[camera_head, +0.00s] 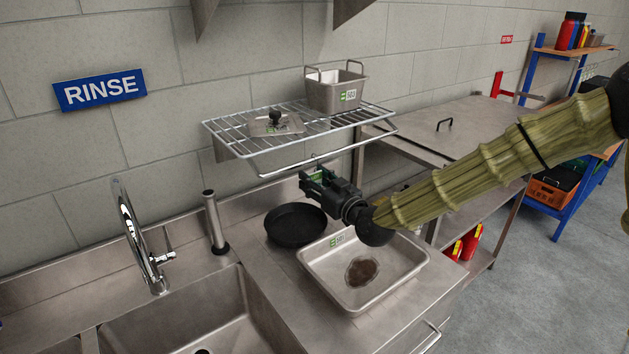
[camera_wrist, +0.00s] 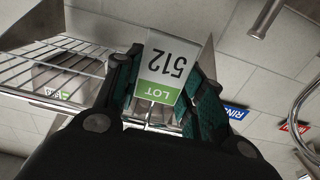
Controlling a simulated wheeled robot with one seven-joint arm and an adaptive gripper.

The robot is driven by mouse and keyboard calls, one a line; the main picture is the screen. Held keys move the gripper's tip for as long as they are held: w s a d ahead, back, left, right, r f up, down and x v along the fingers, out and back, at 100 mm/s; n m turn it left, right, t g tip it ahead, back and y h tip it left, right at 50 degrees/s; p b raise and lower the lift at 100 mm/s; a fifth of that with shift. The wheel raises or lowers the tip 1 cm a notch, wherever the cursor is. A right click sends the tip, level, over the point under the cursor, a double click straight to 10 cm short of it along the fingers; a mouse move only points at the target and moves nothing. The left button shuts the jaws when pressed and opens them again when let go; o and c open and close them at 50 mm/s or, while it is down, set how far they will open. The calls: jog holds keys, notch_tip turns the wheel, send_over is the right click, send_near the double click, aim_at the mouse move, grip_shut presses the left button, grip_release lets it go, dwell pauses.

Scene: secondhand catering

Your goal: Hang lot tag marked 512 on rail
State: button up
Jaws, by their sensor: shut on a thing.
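The lot tag marked 512 (camera_wrist: 165,68) is a white card with a green LOT band, upside down in the wrist view. My gripper (camera_wrist: 160,95) is shut on it, the tag between its dark green fingers. In the head view my gripper (camera_head: 318,186) is just below the front rail (camera_head: 290,167) of the wire shelf, and the tag is mostly hidden there. A small wire piece shows above the fingers near the rail. I cannot tell whether it touches the rail.
The wire shelf (camera_head: 222,131) carries a lidded pan cover (camera_head: 277,125) and a steel pot (camera_head: 335,92). Below are a black pan (camera_head: 296,226), a steel tray (camera_head: 333,290) and a sink (camera_head: 185,318) with a tap (camera_head: 130,235). A RINSE sign (camera_head: 100,90) is on the wall.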

jog(key=o, duration=1)
jog(key=shift+c, duration=0.2)
